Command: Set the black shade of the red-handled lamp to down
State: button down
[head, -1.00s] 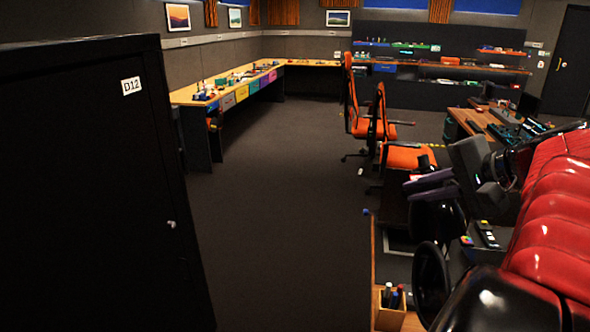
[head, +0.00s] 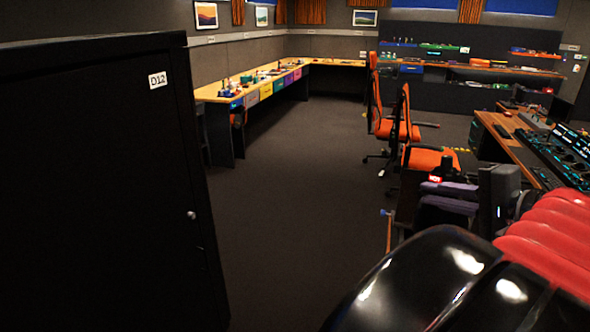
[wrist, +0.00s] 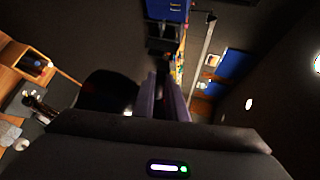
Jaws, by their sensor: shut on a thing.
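My gripper (head: 447,203) is at the right in the head view, with purple fingers close together. In the wrist view its fingers (wrist: 163,100) point away from me. A dark rounded form, which looks like the black shade (wrist: 105,92), lies against their left side. The fingers appear shut on it, but the contact is too dark to see clearly. My glossy arm covers the area below the gripper in the head view, and the shade is not clear there. I cannot make out the red handle, or the shade's tilt.
A tall black cabinet (head: 100,190) marked D12 stands close at the left. Orange chairs (head: 430,158) stand beyond my gripper. A console desk (head: 510,138) is at the right. A pen box (wrist: 32,62) shows in the wrist view. The dark floor (head: 290,200) between is clear.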

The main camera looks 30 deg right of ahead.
jog(key=shift+f, duration=0.1)
jog(key=c, duration=1.8)
grip_release()
jog(key=shift+o, duration=0.2)
jog(key=v, duration=1.3)
jog(key=shift+s, duration=0.35)
